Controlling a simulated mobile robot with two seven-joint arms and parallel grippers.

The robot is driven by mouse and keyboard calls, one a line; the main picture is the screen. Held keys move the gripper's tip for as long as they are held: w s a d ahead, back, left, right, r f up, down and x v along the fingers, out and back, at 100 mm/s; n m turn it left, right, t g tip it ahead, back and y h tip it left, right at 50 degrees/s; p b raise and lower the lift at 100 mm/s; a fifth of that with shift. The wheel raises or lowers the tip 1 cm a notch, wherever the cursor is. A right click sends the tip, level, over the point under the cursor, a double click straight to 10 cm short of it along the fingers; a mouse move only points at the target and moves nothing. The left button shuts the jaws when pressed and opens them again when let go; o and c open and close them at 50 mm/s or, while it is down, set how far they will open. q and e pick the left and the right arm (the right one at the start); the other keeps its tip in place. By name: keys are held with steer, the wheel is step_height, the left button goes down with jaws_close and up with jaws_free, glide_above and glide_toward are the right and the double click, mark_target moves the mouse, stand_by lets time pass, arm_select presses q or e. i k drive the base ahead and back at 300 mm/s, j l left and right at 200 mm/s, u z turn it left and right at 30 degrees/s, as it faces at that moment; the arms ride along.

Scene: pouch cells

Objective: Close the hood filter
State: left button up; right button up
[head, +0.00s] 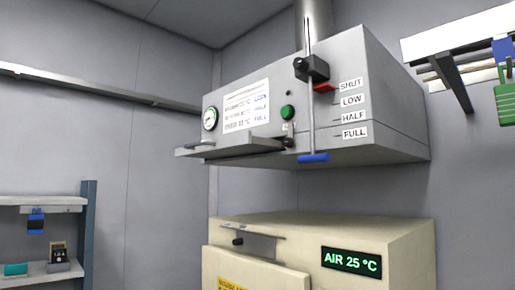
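The grey hood (375,80) hangs on the wall above a cream cabinet. A flat grey panel (230,149) juts out from the lower front edge of the hood, roughly level, with a dark piece at its right end. I take it to be the hood filter, standing out from the body. A vertical rod with a black block (312,68) and a blue handle (314,158) runs down the hood's front. A red pointer (324,88) sits near the SHUT label, above LOW, HALF and FULL. Neither of my grippers shows in the head view.
The cream cabinet (400,245) below has a display reading AIR 25 °C (351,261). A shelf rack (88,235) with small items stands at lower left. A wall rack (460,35) holds a green item (505,103) at upper right. Space before the hood looks clear.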

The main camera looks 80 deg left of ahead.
mark_target(242, 143)
steer(key=u, duration=2.9)
